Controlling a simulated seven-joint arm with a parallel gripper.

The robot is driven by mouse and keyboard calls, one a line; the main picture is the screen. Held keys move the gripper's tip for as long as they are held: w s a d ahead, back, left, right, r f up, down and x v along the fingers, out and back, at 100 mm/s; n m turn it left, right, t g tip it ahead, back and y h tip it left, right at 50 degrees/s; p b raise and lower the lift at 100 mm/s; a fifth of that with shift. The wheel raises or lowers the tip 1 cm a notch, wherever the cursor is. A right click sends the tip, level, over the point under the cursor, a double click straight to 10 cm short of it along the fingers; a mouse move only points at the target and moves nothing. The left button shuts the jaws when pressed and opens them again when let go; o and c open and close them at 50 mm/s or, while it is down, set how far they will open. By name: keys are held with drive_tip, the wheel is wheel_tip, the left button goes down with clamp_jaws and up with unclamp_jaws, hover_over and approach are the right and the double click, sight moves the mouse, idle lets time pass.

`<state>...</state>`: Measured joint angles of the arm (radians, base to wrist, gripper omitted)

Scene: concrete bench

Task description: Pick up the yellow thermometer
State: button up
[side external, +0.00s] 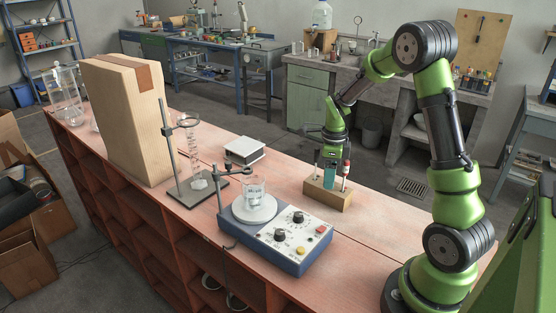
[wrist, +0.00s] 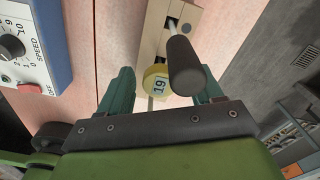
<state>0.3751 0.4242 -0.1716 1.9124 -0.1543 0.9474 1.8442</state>
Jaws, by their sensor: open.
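The yellow thermometer (wrist: 157,81) has a round yellow head with a display reading 19 and a thin pale stem. In the wrist view it lies between the two teal fingers of my gripper (wrist: 164,76), which are apart on either side of it. I cannot tell whether either finger touches it. In the side view my gripper (side external: 331,175) points down over a wooden block (side external: 328,198); I cannot make out the thermometer there, near the fingers.
A dark cylinder-topped tool (wrist: 186,66) stands close beside the thermometer, near the right finger. A red-and-dark upright item (side external: 347,167) is beside my gripper in the side view. A blue stirrer (side external: 275,238) with a beaker (side external: 254,188) stands left of the block.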

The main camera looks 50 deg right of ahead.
drive_tip(key=c, duration=1.1)
drive_tip(key=shift+r, duration=0.1)
wheel_tip(320, 180, up, 16)
idle(0.5)
drive_tip(key=w+a+r+n, duration=0.1)
drive_tip(key=w+a+n, duration=0.2)
drive_tip(key=a, duration=0.8)
drive_tip(key=w+a+r+n, duration=0.1)
drive_tip(key=w+a+n, duration=0.2)
drive_tip(key=w+a, duration=0.4)
drive_tip(key=shift+w+a, duration=0.2)
drive_tip(key=shift+a, duration=1.8)
